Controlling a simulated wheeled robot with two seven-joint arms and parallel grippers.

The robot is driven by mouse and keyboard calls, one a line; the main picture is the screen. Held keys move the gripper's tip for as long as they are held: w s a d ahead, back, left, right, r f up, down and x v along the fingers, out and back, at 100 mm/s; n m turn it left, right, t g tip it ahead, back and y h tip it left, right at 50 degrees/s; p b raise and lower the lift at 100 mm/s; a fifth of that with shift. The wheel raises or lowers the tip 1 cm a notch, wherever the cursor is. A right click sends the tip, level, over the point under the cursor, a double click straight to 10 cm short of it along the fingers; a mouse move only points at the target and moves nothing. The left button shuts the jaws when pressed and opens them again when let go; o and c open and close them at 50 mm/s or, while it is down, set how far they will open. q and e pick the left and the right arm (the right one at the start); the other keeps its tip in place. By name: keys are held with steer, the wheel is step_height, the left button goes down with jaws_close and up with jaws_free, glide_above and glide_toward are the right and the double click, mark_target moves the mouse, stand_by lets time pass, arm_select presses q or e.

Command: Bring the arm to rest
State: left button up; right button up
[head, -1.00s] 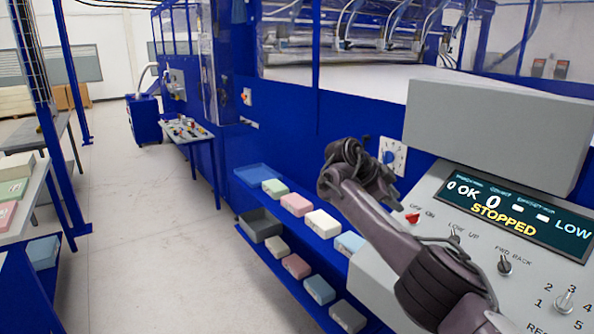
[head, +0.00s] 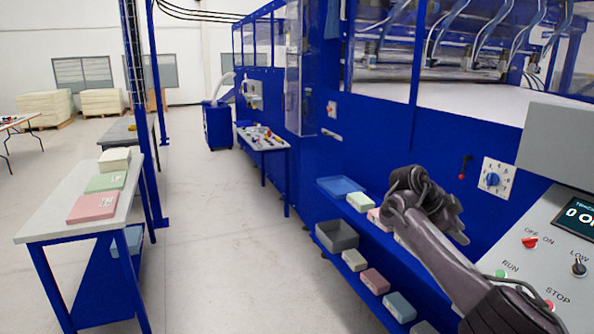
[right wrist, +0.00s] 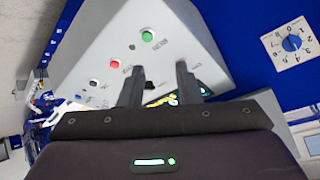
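My right arm reaches in from the lower right of the head view. Its gripper (head: 452,222) is in front of the blue machine, left of the grey control console (head: 530,280), and apart from the panel as far as I can tell. In the right wrist view the two dark fingers of the right gripper (right wrist: 160,76) stand apart with nothing between them. Beyond them is the console, with a green button (right wrist: 147,35) and a red button (right wrist: 115,64). My left gripper is not in view.
A shelf with blue tray (head: 340,186), grey bin (head: 337,236) and several foam blocks runs below my arm. A rotary dial (head: 493,178) is on the machine. A table (head: 62,222) with foam blocks stands at left. The floor between (head: 240,250) is clear.

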steer(key=s+f+n, duration=0.3)
steer(key=f+n, duration=0.7)
steer(key=f, duration=1.9)
steer(key=s+a+f+n+y, duration=0.1)
steer(key=s+f+n, duration=0.1)
steer(key=s+f, duration=0.35)
steer(key=s+a+f+n+t+y+b, duration=0.1)
steer(key=s+a+f+n, duration=0.15)
steer(key=f, duration=0.65)
steer(key=s+a+f+n+y, duration=0.15)
steer(key=s+f, duration=0.25)
steer(key=f, duration=0.4)
steer(key=s+a+f+n+y, duration=0.1)
steer(key=s+a+f+n, duration=0.15)
steer(key=s+f, duration=0.65)
steer(key=s+a+f+n+y, duration=0.1)
steer(key=s+f+n+y, duration=0.15)
steer(key=s+f, duration=0.6)
steer(key=s+a+f+n+y, duration=0.1)
steer(key=s+a+f, duration=0.1)
steer(key=s, duration=1.1)
steer(key=s+a+f+n+y, duration=0.1)
steer(key=s+a+f+n, duration=0.1)
steer(key=s, duration=1.2)
steer(key=shift+s+a+f+g+y+b, duration=0.25)
steer(key=shift+a+f+g+y+b, duration=0.15)
steer(key=shift+a+f, duration=0.25)
steer(key=shift+r, duration=0.1)
